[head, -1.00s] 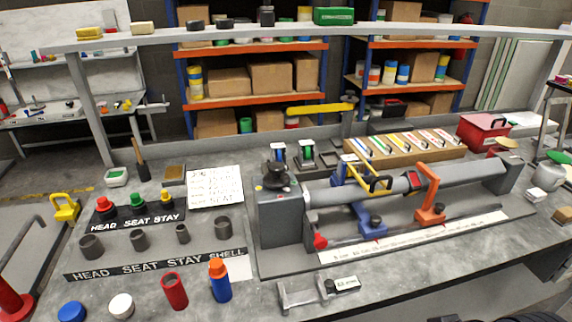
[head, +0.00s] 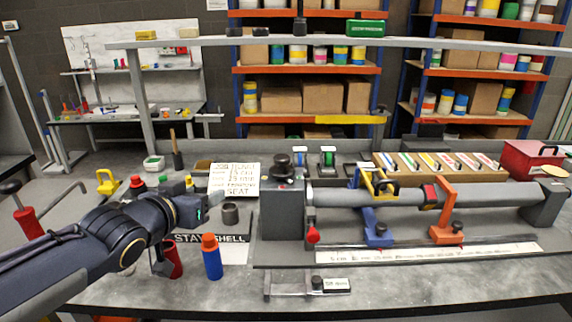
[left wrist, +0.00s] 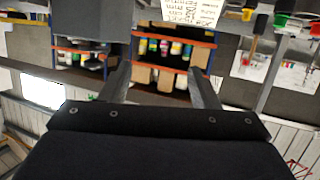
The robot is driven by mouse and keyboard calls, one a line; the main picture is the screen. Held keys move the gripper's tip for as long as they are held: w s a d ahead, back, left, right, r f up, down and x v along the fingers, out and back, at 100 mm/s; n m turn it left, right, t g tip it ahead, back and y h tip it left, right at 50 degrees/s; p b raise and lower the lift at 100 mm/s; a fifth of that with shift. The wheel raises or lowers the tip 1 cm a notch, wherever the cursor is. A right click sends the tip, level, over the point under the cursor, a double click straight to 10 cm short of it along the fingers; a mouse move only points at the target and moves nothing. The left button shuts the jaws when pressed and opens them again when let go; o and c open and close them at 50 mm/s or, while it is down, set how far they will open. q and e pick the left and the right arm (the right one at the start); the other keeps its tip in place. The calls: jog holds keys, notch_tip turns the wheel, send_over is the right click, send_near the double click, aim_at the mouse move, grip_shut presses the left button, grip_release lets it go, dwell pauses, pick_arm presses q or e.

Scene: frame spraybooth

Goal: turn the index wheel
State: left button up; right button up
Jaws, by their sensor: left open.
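A black stepped knob (head: 279,167), which looks like the index wheel, sits on top of the grey headstock block (head: 282,208) at the left end of the long grey tube (head: 330,197). My left gripper (head: 203,206) is left of the block, above the bench, apart from the knob. In the left wrist view its two fingers (left wrist: 160,88) stand apart with nothing between them. The knob is not clearly visible in the left wrist view. My right gripper is in neither view.
Blue (head: 375,232) and orange (head: 445,215) clamps sit along the tube. A job card (head: 234,179) stands left of the block. An overhead rail (head: 330,42) crosses behind.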

aim_at(277, 160)
pick_arm(q)
jog(key=w+d+r+m+h, duration=0.1)
jog(key=w+d+h, duration=0.1)
jog(key=d, duration=0.2)
jog(key=w+d+m+h+b, duration=0.1)
jog(key=w+d+m+h, duration=0.1)
jog(key=d, duration=0.2)
jog(key=w+d+r+m+h+b, duration=0.1)
jog(key=w+d+h, duration=0.1)
jog(key=d, duration=0.2)
jog(key=shift+w+d+r+m+t, duration=0.15)
jog(key=shift+d+r+m+t, duration=0.15)
jog(key=shift+d+r+m, duration=0.1)
jog(key=x, duration=0.7)
jog(key=shift+w+d, duration=0.1)
jog(key=shift+w, duration=0.05)
